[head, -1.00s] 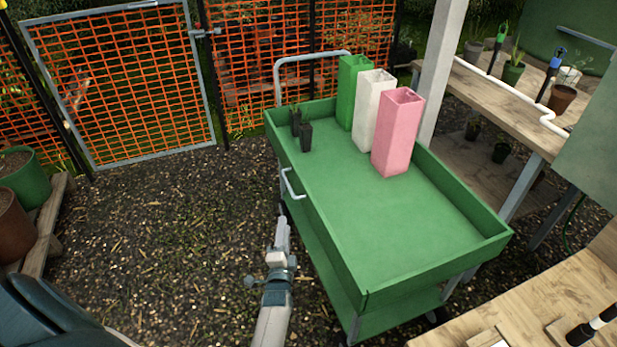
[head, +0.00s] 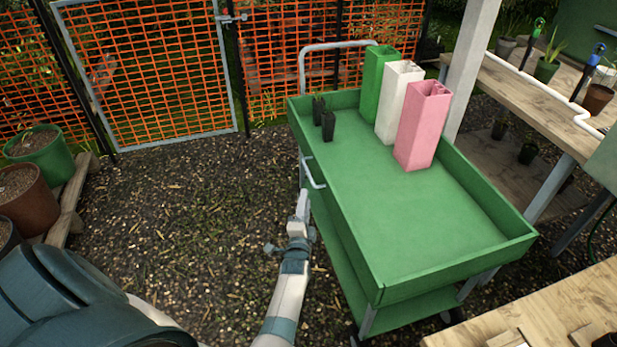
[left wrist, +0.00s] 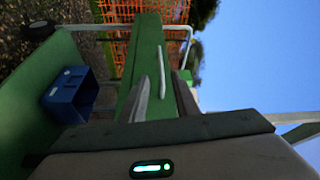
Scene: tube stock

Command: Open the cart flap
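The green cart (head: 420,220) stands right of centre in the head view. Its long left side is the green flap (head: 338,216), upright, with a pale bar handle (head: 313,173). The flap (left wrist: 146,50) and handle (left wrist: 162,68) also show in the left wrist view. My left gripper (head: 303,196) is just short of the handle, outside the flap. In the left wrist view my left gripper (left wrist: 163,90) has its two fingers apart, with the handle seen between and beyond them. It does not appear to touch the handle. My right gripper is not in view.
Green, white and pink square tubes (head: 420,125) stand on the cart, with small black pots (head: 327,125) by its far left corner. A blue box (left wrist: 70,95) is in the left wrist view. Gravel left of the cart is clear. Wooden benches (head: 540,110) stand at right.

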